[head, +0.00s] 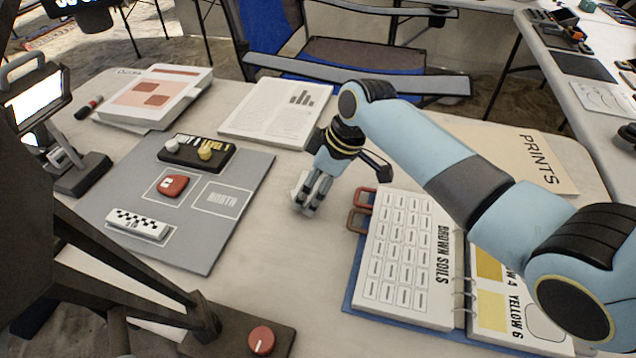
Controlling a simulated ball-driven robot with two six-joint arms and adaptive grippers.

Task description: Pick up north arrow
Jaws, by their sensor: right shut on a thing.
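The white north arrow (298,184) is on the table right of the grey mat. It is mostly hidden behind the fingers of my right gripper (308,208). My right gripper points down and is shut on the arrow. I cannot tell whether the arrow still touches the table. The grey mat (118,185) has an outlined, empty space marked NORTH (222,200). My left gripper is not in view.
On the mat are a red piece (173,186), a checkered scale bar (138,224) and a black level block (196,153). A ring binder (415,262) lies right of my gripper. A dark stand with a red knob (261,340) is front left. Bare table lies between mat and binder.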

